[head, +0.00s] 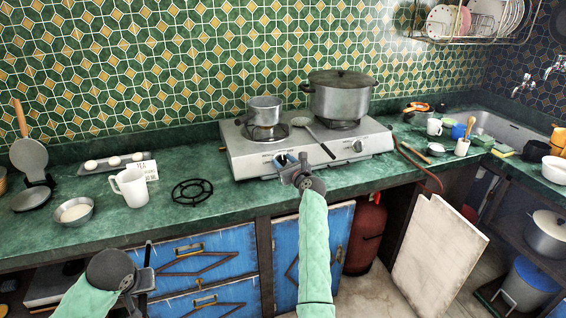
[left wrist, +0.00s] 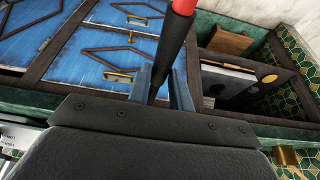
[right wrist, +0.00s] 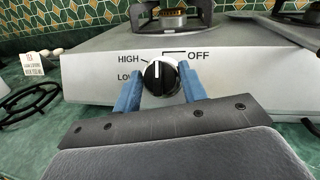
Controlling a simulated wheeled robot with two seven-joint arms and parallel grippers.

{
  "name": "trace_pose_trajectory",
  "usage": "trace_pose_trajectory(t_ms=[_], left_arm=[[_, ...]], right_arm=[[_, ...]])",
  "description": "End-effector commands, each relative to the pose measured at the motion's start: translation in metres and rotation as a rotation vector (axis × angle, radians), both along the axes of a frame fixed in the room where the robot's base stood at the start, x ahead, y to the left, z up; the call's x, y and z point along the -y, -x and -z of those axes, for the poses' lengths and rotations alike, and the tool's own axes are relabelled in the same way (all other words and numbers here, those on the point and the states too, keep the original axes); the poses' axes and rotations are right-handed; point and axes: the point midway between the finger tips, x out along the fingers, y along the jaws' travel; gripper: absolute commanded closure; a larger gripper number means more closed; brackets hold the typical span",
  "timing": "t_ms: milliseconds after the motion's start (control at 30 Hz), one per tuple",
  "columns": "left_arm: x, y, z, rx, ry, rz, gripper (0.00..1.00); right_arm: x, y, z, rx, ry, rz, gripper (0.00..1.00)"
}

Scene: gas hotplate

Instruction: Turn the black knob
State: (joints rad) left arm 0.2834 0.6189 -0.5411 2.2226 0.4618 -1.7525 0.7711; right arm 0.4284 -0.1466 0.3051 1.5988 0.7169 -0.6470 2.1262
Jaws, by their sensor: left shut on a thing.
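The black knob (right wrist: 155,78) is on the front panel of the silver gas hotplate (head: 244,163), shown in the right wrist view. Its white mark points up, between the printed HIGH and OFF. My right gripper (right wrist: 162,88) has its blue fingers apart, one on each side of the knob; I cannot tell whether they touch it. In the head view my right gripper (head: 291,162) is at the hotplate's front and hides this knob. My left gripper (head: 146,270) is low before the blue drawers, shut on a black rod with a red part (left wrist: 183,8).
A small pot (head: 264,112) and a large lidded pot (head: 340,98) stand on the hotplate, with a ladle (head: 318,138) between them. Another knob (head: 358,146) is farther right. A black ring stand (head: 192,190) and white mug (head: 131,188) are on the counter to the left.

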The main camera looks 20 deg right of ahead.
Motion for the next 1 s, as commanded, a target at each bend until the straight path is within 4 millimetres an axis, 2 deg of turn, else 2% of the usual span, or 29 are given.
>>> trace_pose_trajectory(t_ms=[33,100,133,567,1000], left_arm=[[0.000,0.000,0.000,0.000,0.000,0.000,1.00],[0.000,0.000,0.000,0.000,0.000,0.000,1.00],[0.000,0.000,0.000,0.000,0.000,0.000,1.00],[0.000,0.000,-0.004,0.000,0.000,0.000,1.00],[0.000,0.000,-0.019,0.000,0.000,0.000,1.00]], right_arm=[[0.000,0.000,0.000,0.000,0.000,0.000,0.69],[0.000,0.000,0.000,0.000,0.000,0.000,0.82],[0.000,0.000,0.000,0.000,0.000,0.000,0.86],[0.001,0.000,-0.001,0.002,0.073,-0.044,0.86],[0.003,-0.001,-0.004,0.012,0.389,-0.233,0.85]])
